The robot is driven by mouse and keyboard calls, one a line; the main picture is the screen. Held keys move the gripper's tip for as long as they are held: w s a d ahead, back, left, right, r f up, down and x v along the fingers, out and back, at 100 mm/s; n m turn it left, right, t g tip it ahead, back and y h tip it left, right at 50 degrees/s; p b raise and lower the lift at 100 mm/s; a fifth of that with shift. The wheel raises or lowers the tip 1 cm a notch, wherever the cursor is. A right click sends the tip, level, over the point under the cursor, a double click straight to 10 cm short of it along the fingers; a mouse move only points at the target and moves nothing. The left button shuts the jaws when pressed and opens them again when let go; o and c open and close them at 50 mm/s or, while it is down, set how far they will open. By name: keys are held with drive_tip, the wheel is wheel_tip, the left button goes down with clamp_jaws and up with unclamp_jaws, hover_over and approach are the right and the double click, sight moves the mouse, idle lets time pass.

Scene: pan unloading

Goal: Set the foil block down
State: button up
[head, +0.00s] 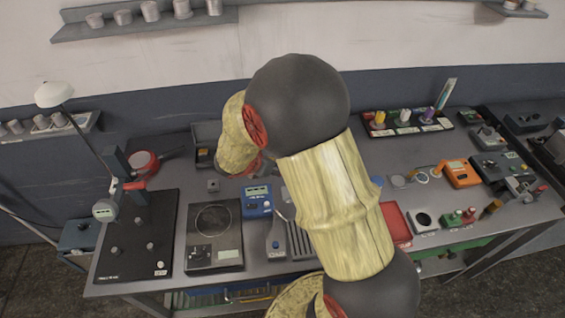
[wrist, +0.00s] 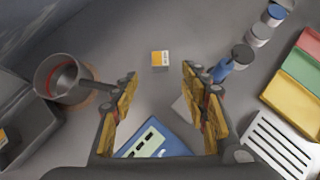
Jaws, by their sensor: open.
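My gripper (wrist: 158,80) is open, and nothing sits between its fingers. In the wrist view, a small block (wrist: 160,60) with an orange and whitish top rests on the grey bench just beyond the fingertips, apart from both. I cannot tell for sure that it is the foil block. My arm hides that spot in the head view. A pale flat piece (wrist: 184,109) lies partly behind the right finger.
A round pan (wrist: 60,78) stands to the left, its handle reaching toward the left finger. A dark open tray (wrist: 30,122) is beside it. The blue meter (wrist: 152,138) lies below the gripper. Several small jars (wrist: 258,35) and coloured trays (wrist: 285,95) line the right. Bare bench surrounds the small block.

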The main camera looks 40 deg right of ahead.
drive_tip(key=s+a+r+m+y, duration=0.2)
drive_tip(key=s+a+r+m, duration=0.25)
drive_tip(key=r+m, duration=0.2)
drive_tip(key=s+a+r+m+y, duration=0.1)
drive_tip(key=s+a+r+m, duration=0.35)
drive_tip(key=r, duration=0.35)
drive_tip(key=s+a+r+m+t+y, duration=0.1)
drive_tip(key=s+a+r+m+y, duration=0.2)
drive_tip(key=a, duration=0.4)
drive_tip(key=s+a+r+m+t+y, duration=0.2)
drive_tip(key=s+a+r+m, duration=0.2)
drive_tip(key=s+a+m, duration=0.2)
drive_tip(key=shift+s+a+r+m+y, duration=0.35)
drive_tip(key=shift+s+m+y, duration=0.05)
drive_tip(key=shift+s, duration=0.35)
